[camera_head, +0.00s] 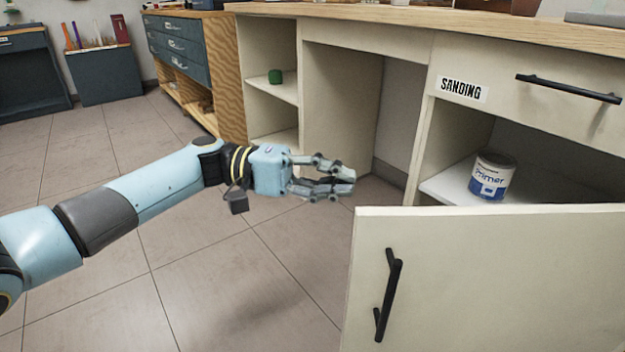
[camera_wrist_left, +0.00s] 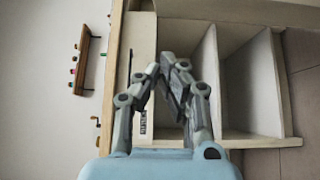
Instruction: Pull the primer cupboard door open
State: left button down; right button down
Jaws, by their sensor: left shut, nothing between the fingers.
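The cream cupboard door (camera_head: 490,275) with its black bar handle (camera_head: 388,295) stands swung out in the lower right of the head view. Behind it the compartment is open, and a white and blue primer can (camera_head: 492,177) stands on its shelf (camera_head: 440,187). My left gripper (camera_head: 345,182) is shut and empty, in the air left of the door's upper edge and apart from the handle. In the left wrist view the fingers of my left gripper (camera_wrist_left: 170,75) come together in front of the bench. My right gripper is not in view.
Above the compartment is a drawer labelled SANDING (camera_head: 462,88) with a black handle (camera_head: 568,89). Left of it are an open knee space and shelves with a green jar (camera_head: 275,76). The tiled floor (camera_head: 215,285) below my arm is clear.

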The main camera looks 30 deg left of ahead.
pick_arm(q)
jog(key=shift+s+d, duration=0.4)
jog(key=shift+d, duration=0.4)
jog(key=shift+s+d, duration=0.45)
jog(key=shift+d, duration=0.35)
jog(key=shift+s+d, duration=0.4)
jog(key=shift+d, duration=0.4)
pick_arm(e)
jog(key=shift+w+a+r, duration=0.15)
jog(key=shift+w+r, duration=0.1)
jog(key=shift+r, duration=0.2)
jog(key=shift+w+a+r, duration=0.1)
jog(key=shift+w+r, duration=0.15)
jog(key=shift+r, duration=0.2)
